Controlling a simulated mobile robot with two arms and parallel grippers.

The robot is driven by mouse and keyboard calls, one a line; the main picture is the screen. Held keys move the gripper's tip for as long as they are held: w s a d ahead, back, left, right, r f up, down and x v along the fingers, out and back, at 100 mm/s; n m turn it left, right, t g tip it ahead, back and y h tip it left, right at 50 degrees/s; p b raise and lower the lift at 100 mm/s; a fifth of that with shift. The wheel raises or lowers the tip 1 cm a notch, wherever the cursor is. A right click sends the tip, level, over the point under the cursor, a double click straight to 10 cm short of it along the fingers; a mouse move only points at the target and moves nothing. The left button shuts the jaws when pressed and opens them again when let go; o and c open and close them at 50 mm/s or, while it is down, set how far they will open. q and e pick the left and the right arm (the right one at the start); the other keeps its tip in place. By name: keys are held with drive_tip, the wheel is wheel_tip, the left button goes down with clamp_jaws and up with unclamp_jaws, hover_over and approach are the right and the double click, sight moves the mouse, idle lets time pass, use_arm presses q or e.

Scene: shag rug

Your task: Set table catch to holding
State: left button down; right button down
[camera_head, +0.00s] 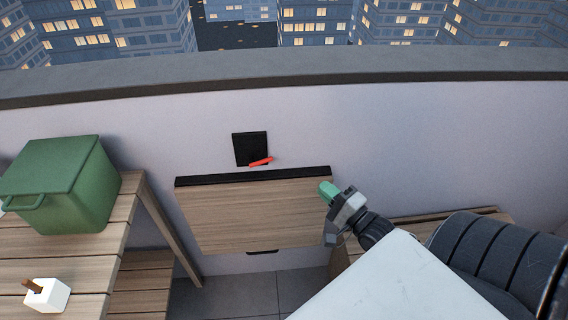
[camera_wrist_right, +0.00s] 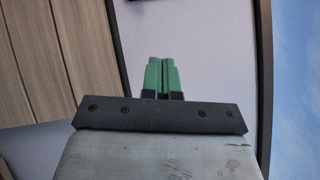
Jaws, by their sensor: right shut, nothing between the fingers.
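A folding wall table (camera_head: 255,215) has a wooden leaf that hangs down against the white wall, with a black strip (camera_head: 252,176) along its top edge. Above it is a black square plate (camera_head: 250,148) on the wall with a red lever (camera_head: 261,162), the catch, at its lower part. The lever is tilted slightly, its right end higher. My right gripper (camera_head: 328,190), with green fingertips, is at the right edge of the leaf, below and right of the lever. Its fingers also show shut and empty in the right wrist view (camera_wrist_right: 161,76). My left gripper is not in view.
A slatted wooden table (camera_head: 70,246) stands at left with a green lidded box (camera_head: 62,185) and a white block with a brown stick (camera_head: 47,295). A wooden bench (camera_head: 440,217) is at right behind my arm. The wall right of the plate is clear.

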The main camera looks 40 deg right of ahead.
drive_tip(key=w+a+r+p, duration=0.1)
drive_tip(key=w+a, duration=0.3)
drive_tip(key=w, duration=0.8)
drive_tip(key=shift+w+r, duration=0.15)
drive_tip(key=shift+r, duration=0.5)
drive_tip(key=shift+a, duration=0.1)
